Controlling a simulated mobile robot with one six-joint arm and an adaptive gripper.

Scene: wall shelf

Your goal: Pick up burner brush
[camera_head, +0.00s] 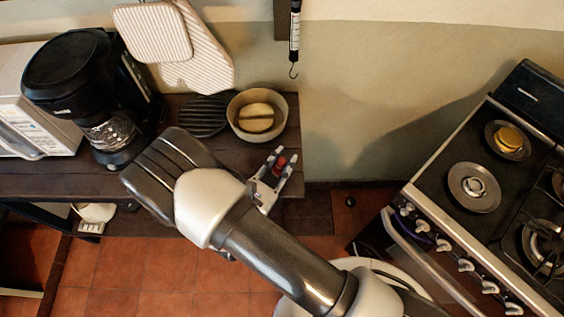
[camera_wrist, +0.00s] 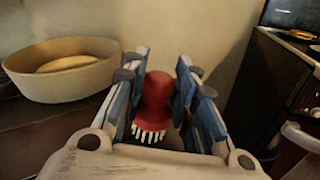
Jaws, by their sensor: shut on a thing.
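The burner brush (camera_wrist: 155,97) has a red body and pale bristles that point down toward the camera in the wrist view. My gripper (camera_wrist: 162,85) is shut on it, with a blue-lined finger on each side of the red body. In the head view the red brush (camera_head: 280,166) shows between the fingertips of my gripper (camera_head: 279,168), near the right end of the dark wooden shelf (camera_head: 225,155). I cannot tell whether the brush touches the shelf.
A bowl (camera_head: 236,103) with a yellowish thing inside stands just behind my gripper. A dark ridged rack (camera_head: 200,116) lies left of it. A black coffee maker (camera_head: 85,85) stands farther left. A stove (camera_head: 480,190) is at the right. A hook scale (camera_head: 295,35) hangs on the wall.

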